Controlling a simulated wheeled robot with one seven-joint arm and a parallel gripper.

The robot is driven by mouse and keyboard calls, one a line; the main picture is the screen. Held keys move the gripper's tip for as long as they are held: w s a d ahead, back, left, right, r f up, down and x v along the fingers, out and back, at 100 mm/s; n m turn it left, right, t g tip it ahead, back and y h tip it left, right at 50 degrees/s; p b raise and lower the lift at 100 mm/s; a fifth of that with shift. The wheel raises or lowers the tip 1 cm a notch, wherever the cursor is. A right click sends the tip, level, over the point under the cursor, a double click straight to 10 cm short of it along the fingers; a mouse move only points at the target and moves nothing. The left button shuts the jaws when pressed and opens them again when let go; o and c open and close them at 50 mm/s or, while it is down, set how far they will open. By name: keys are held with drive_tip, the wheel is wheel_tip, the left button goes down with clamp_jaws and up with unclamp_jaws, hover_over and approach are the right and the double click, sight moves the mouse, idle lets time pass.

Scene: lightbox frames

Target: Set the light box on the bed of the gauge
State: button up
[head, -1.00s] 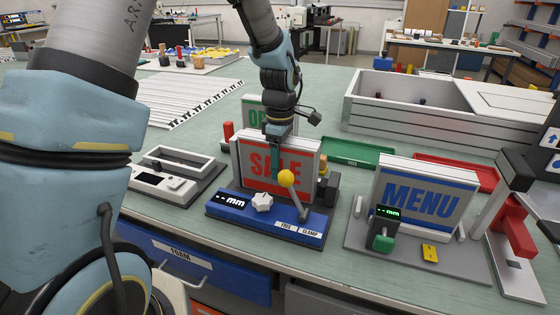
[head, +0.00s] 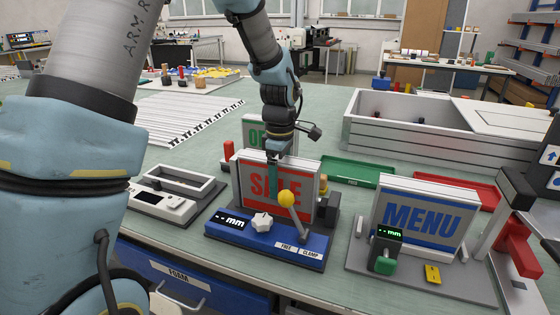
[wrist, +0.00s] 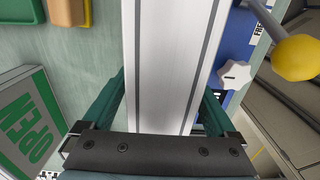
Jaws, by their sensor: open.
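The SALE light box (head: 304,188), with a red face, stands upright behind the front panel of the blue gauge (head: 240,240). My gripper (head: 273,172) is over its top, pointing down, with a teal finger in front of the red face. In the wrist view the jaws (wrist: 158,105) are open, one finger on each side of the box's pale top edge (wrist: 163,60). The right finger looks very close to the box; I cannot tell if it touches. The gauge's yellow-balled lever (head: 286,199) and white knob (head: 262,222) stand in front. The box's foot is hidden.
The green OPEN box (head: 256,133) stands close behind. A MENU box (head: 420,222) stands on a grey fixture (head: 400,282) at the right. A grey instrument (head: 163,203) sits at the left. Green (head: 350,172) and red (head: 472,188) trays lie behind.

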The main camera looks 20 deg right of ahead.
wheel_tip(320, 180, up, 11)
drive_tip(key=shift+f+b, duration=0.1)
drive_tip(key=shift+b, duration=0.85)
drive_tip(key=shift+s, duration=0.1)
